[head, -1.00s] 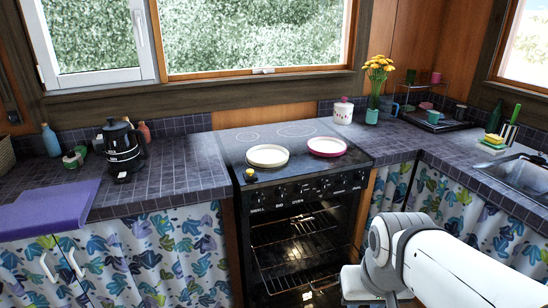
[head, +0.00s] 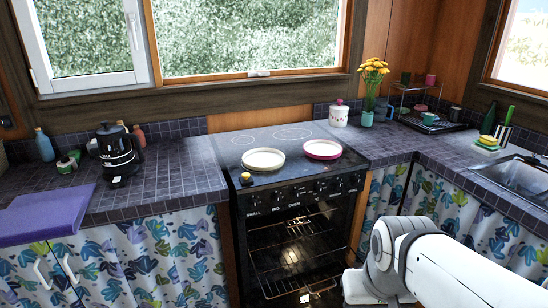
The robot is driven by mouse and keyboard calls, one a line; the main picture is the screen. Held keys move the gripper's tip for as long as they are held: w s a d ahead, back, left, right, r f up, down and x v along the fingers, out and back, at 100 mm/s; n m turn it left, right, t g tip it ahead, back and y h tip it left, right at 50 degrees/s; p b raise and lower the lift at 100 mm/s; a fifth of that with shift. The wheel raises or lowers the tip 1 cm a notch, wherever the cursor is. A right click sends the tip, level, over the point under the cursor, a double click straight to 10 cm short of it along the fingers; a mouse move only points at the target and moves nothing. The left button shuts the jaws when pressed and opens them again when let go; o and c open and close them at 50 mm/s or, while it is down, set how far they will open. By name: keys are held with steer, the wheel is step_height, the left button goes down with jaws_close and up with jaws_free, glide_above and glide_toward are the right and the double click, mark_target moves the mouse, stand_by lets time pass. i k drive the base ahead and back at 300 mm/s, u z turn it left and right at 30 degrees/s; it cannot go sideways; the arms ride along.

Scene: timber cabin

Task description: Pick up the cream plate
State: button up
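The cream plate (head: 263,159) lies flat on the left front part of the black stove top (head: 283,133). A second plate with a pink rim (head: 322,149) lies just to its right, with a small gap between them. My white arm shows at the lower right, in front of the counter. My gripper itself is not in view, so its fingers cannot be seen.
A small yellow-topped object (head: 246,179) stands at the stove's front left edge. A white jar (head: 339,115) and flower vase (head: 368,117) stand behind right. The oven front (head: 295,250) is below.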

mark_target(261, 159)
steer(key=z, duration=2.35)
steer(key=k, duration=1.85)
steer(key=u, duration=1.9)
steer(key=i, duration=1.7)
steer(key=u, duration=0.05)
